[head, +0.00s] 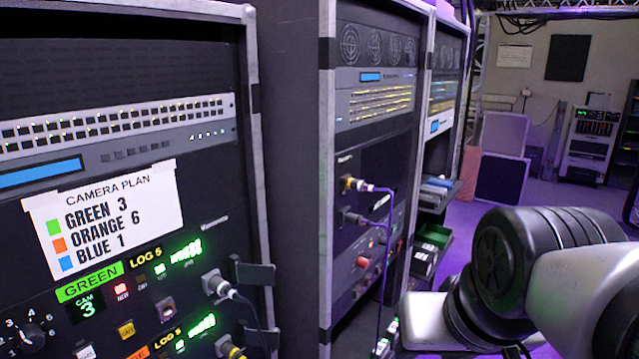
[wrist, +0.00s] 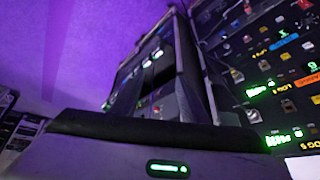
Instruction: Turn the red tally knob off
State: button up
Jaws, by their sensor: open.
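On the near rack's panel in the head view, a small red-lit square control (head: 121,291) sits right of the green CAM 3 display (head: 88,304). I cannot tell whether it is the tally knob. A black numbered rotary knob (head: 32,337) is at the lower left. A red round knob (head: 362,262) shows on the farther rack. The wrist view shows the panel tilted and upside down, with small red and orange controls (wrist: 304,4) at the upper right. My gripper's fingers show in neither view; only my arm shows, at the lower right of the head view.
A white camera plan card (head: 110,222) is on the near rack. Purple floor (head: 475,215) is open between the racks and back wall.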

aim_at(363, 264)
jog(key=u, duration=1.1)
jog(key=z, duration=1.15)
jog(key=i+z, duration=0.35)
jog(key=z, duration=0.15)
